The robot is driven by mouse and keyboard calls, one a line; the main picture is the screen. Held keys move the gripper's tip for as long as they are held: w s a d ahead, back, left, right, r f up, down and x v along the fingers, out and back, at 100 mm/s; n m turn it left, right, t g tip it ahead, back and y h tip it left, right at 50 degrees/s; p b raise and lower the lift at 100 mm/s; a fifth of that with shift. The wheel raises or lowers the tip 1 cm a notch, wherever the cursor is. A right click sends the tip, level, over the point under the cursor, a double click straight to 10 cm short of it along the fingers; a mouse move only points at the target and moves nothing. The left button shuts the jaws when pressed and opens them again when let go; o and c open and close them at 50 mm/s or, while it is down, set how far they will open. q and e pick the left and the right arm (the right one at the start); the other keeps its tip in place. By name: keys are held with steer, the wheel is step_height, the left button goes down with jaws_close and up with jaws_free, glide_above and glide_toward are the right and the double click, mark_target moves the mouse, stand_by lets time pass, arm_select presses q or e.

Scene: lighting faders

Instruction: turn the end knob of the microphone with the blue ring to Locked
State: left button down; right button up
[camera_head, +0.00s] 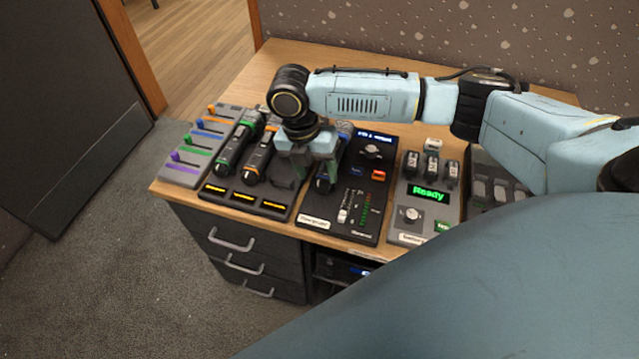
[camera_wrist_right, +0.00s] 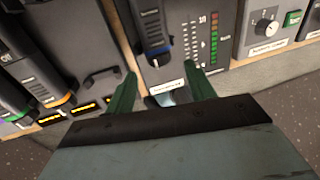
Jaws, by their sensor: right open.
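The microphone with the blue ring (camera_head: 326,178) lies on a black panel, partly hidden under my right gripper (camera_head: 306,168) in the head view. In the right wrist view its dark body (camera_wrist_right: 150,22) comes down from the top edge, with the blue ring near its lower end. My right gripper (camera_wrist_right: 162,80) is open there, its two green fingers apart. The microphone's end lies just beyond the gap between the fingertips, and nothing is held. Any marking on the end knob is too small to read. My left gripper is out of view.
Microphones with a green ring (camera_head: 236,147) and an orange ring (camera_head: 262,156) lie on a dock to the left. A fader panel (camera_head: 205,150) stands farther left. A grey unit reading "Ready" (camera_head: 428,193) stands right. Level sliders sit beside the blue-ringed microphone.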

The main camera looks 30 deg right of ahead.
mark_target(324, 185)
steer(key=x, duration=0.3)
steer(key=shift+f+b, duration=0.3)
steer(key=shift+f, duration=0.05)
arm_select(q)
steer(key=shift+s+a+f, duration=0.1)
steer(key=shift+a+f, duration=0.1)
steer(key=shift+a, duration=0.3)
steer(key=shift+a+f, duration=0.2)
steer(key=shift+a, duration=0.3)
arm_select(e)
steer(key=shift+d+f, duration=0.1)
steer(key=shift+f, duration=0.2)
steer(key=shift+c, duration=0.2)
